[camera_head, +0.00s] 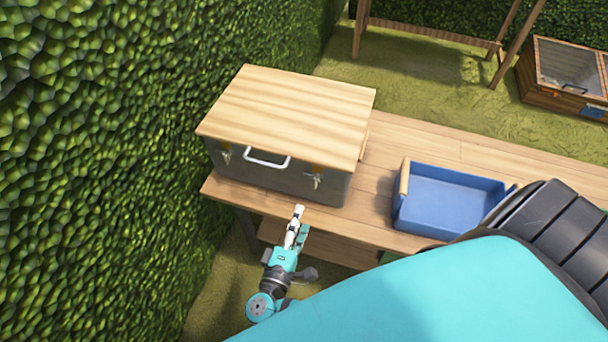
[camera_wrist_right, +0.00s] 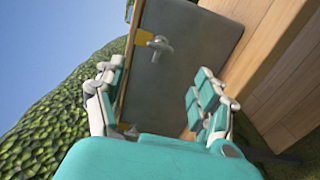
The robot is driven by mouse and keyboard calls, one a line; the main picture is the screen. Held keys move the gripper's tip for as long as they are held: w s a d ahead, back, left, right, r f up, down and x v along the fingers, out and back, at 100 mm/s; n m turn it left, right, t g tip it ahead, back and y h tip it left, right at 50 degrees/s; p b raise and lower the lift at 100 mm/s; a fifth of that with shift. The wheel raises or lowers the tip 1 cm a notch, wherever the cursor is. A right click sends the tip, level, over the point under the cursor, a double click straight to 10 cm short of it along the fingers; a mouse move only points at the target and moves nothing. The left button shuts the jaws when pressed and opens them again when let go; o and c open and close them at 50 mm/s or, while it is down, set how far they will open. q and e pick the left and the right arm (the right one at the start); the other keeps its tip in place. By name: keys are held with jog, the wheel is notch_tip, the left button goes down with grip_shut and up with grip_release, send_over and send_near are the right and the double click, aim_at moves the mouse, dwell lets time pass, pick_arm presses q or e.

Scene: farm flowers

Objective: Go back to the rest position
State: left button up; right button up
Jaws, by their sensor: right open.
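My right gripper (camera_head: 298,222) is in front of the bench's near edge, just below the grey box in the head view. Its white and teal fingers point up toward the box front. In the right wrist view the right gripper (camera_wrist_right: 157,98) has its fingers spread wide, with nothing between them. The grey box (camera_wrist_right: 190,60) stands beyond the fingers there, apart from them as far as I can tell. In the head view the grey box (camera_head: 330,187) has a closed wooden lid (camera_head: 290,110), a white handle and two latches. My left gripper is not in view.
The wooden bench (camera_head: 440,140) carries the box and an open, empty-looking blue crate (camera_head: 450,200). A green hedge (camera_head: 100,150) stands close on the left. A wooden glass-topped frame (camera_head: 570,75) sits on the grass at the back right. My teal body part hides the lower right.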

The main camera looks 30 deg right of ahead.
jog(key=shift+s+a, duration=0.3)
jog(key=shift+a, duration=0.1)
jog(key=s+d+f+n+g+y, duration=0.1)
jog(key=s+d+f+g+y, duration=0.15)
jog(key=f, duration=0.55)
jog(key=s+d+f+n+g+y, duration=0.1)
jog(key=s+f+g+y, duration=0.15)
jog(key=f, duration=0.55)
jog(key=s+d+f+g+y, duration=0.15)
jog(key=s+f, duration=0.25)
jog(key=f, duration=0.4)
jog(key=s+f+m+g+y, duration=0.2)
jog(key=s+f+m+y, duration=0.1)
jog(key=s+f, duration=0.4)
jog(key=s+f+m+g+y, duration=0.2)
jog(key=s+f+m+y, duration=0.2)
jog(key=s, duration=1)
notch_tip(320, 180, down, 3)
jog(key=shift+f+m, duration=0.1)
jog(key=shift+m, duration=0.3)
jog(key=shift+w, duration=0.1)
